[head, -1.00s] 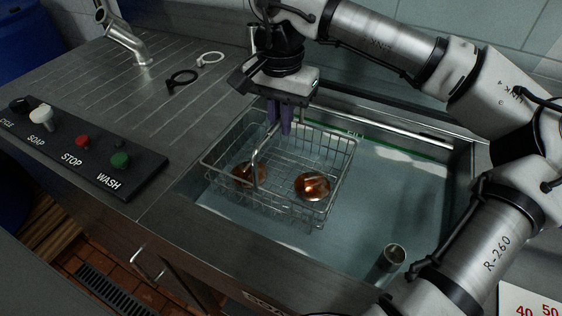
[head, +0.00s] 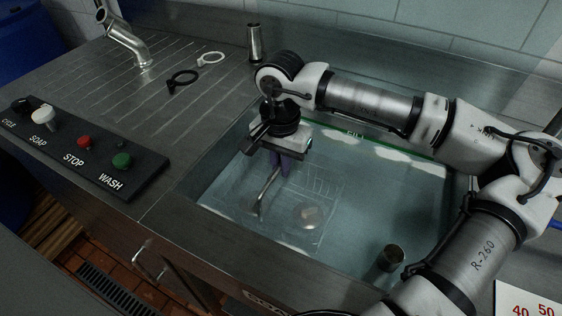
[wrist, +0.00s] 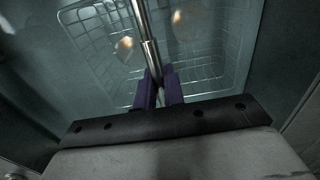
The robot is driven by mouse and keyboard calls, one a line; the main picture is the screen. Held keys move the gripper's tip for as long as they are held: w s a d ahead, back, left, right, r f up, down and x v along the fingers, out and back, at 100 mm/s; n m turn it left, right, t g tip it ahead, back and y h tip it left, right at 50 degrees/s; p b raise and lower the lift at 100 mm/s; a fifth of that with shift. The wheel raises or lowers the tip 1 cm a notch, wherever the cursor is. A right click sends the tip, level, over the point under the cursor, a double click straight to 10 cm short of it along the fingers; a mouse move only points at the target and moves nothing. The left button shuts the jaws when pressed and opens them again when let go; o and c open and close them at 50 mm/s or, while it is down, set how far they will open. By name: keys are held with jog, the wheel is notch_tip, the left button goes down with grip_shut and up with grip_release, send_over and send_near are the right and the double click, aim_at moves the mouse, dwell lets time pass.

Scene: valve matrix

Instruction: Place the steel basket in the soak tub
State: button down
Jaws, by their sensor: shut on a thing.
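The steel basket (head: 330,188) is under the water in the soak tub (head: 400,215), dimmed by the surface. Its wire grid also shows in the wrist view (wrist: 208,70). Two round copper-coloured pieces lie in it, one of them paler in the head view (head: 308,216). The basket's bar handle (head: 265,192) rises out of the water. My gripper (head: 283,172), with purple fingers, is shut on this handle just above the water; the wrist view shows the fingers (wrist: 160,88) around the bar. I cannot tell whether the basket touches the tub floor.
A control panel (head: 85,150) with several knobs is at left.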

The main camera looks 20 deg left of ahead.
jog(key=c, duration=1.5)
grip_release()
notch_tip(320, 180, up, 12)
jog(key=b, duration=0.1)
